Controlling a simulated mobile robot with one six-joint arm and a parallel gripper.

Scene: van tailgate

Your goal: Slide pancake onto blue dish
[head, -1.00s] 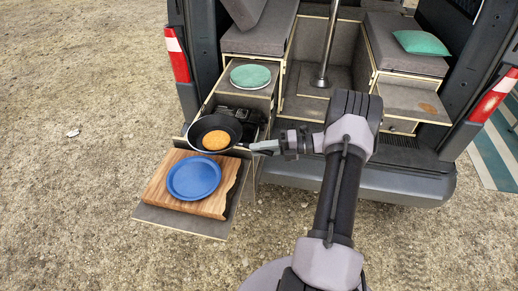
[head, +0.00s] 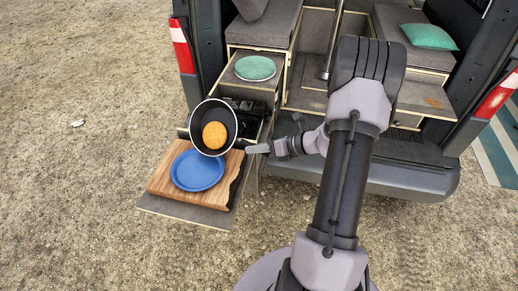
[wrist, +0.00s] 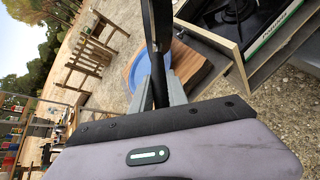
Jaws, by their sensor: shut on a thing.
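The pancake (head: 214,135) is round and golden and lies inside the black frying pan (head: 226,110). The pan is tilted, its near rim low over the far edge of the blue dish. The blue dish (head: 196,172) is empty and rests on a wooden board; part of it shows in the wrist view (wrist: 140,66). My gripper (head: 262,149) is shut on the pan's handle, to the right of the pan. In the wrist view the fingers (wrist: 160,95) hold the dark handle; the pancake is not visible there.
The wooden board (head: 167,183) lies on the pull-out shelf (head: 190,214). A black stove (head: 248,108) stands behind the pan. A round green-topped item (head: 255,68) sits farther back on the drawer unit. A green cushion (head: 428,37) lies at right. Open gravel surrounds the shelf.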

